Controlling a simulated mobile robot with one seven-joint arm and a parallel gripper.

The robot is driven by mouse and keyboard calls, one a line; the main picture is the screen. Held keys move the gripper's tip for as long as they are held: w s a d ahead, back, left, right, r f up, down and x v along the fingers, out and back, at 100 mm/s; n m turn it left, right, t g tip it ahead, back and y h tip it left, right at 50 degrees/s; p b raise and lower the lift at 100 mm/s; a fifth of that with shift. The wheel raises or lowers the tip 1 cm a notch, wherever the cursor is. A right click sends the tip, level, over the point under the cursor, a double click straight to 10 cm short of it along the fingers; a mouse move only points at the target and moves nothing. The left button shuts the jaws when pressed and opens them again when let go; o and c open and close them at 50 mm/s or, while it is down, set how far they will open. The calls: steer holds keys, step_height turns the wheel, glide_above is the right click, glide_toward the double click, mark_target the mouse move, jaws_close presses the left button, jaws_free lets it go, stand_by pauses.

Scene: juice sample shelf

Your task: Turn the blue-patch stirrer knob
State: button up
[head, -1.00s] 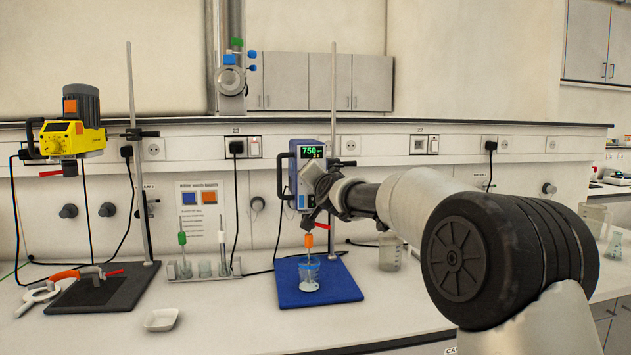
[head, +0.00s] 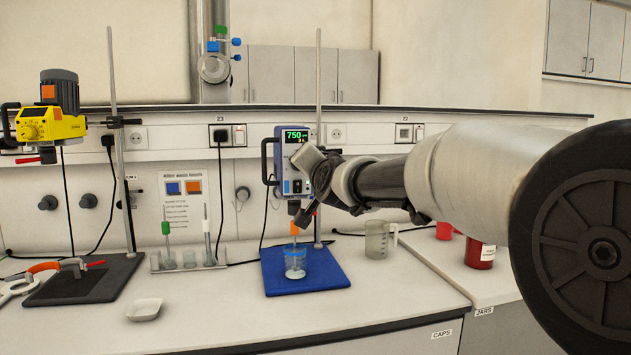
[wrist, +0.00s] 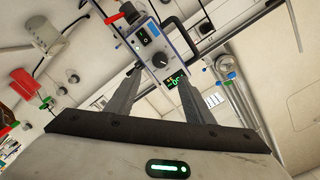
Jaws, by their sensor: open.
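The blue-edged stirrer (head: 292,136) hangs on a stand above a blue mat, its green display reading 750. In the head view my arm's end covers part of its front, and its knob is hidden. In the wrist view the dark round knob (wrist: 159,61) is on the pale front panel, between a rocker switch and the green display. My gripper (wrist: 162,72) is open, its two fingers pointing at the panel on either side of the knob. I cannot tell whether they touch it. A yellow stirrer (head: 48,122) with an orange patch stands at the left.
A beaker (head: 295,262) stands on the blue mat (head: 330,277) below the stirrer. A measuring jug (head: 377,241) and a red jar (head: 481,253) are to the right. A tube rack (head: 187,262) and a white dish (head: 144,310) are to the left. The front bench top is mostly clear.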

steer(key=b+v, duration=0.1)
steer(key=v, duration=0.5)
steer(key=shift+b, duration=0.35)
